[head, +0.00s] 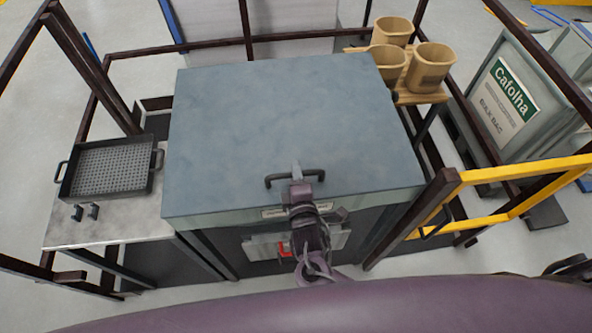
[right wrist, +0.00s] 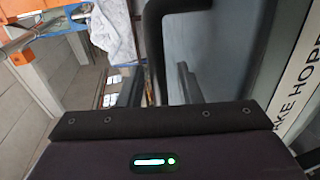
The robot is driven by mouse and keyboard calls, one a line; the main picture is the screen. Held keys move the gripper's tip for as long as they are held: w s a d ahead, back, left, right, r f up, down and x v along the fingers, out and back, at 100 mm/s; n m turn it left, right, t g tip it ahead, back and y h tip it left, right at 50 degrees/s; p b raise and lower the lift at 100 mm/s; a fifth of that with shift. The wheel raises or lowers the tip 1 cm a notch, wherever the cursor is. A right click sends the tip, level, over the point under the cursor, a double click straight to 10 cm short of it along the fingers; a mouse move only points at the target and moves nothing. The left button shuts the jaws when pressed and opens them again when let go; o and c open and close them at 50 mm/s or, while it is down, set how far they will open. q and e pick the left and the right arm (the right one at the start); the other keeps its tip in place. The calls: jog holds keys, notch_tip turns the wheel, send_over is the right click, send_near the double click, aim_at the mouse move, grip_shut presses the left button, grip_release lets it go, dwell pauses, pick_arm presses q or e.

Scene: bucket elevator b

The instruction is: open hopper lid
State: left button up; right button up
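The hopper lid (head: 285,110) is a large flat blue-grey panel, lying closed on the hopper in the middle of the head view. Its dark bar handle (head: 275,182) is near the front edge. My right gripper (head: 296,175) is at the middle of this handle, coming from the front. In the right wrist view the fingers (right wrist: 160,88) stand apart, with the dark curved handle (right wrist: 153,45) reaching down between them. A gap shows between the fingers, so they look open around the handle. My left gripper is not in view.
A steel side table (head: 110,225) with a dark perforated tray (head: 108,168) stands at left. Tan buckets (head: 430,66) sit on a shelf at back right. Dark rails surround the hopper. A yellow gate (head: 520,170) and a grey bin (head: 500,110) are at right.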

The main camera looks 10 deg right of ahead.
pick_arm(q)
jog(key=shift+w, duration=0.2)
pick_arm(e)
grip_shut()
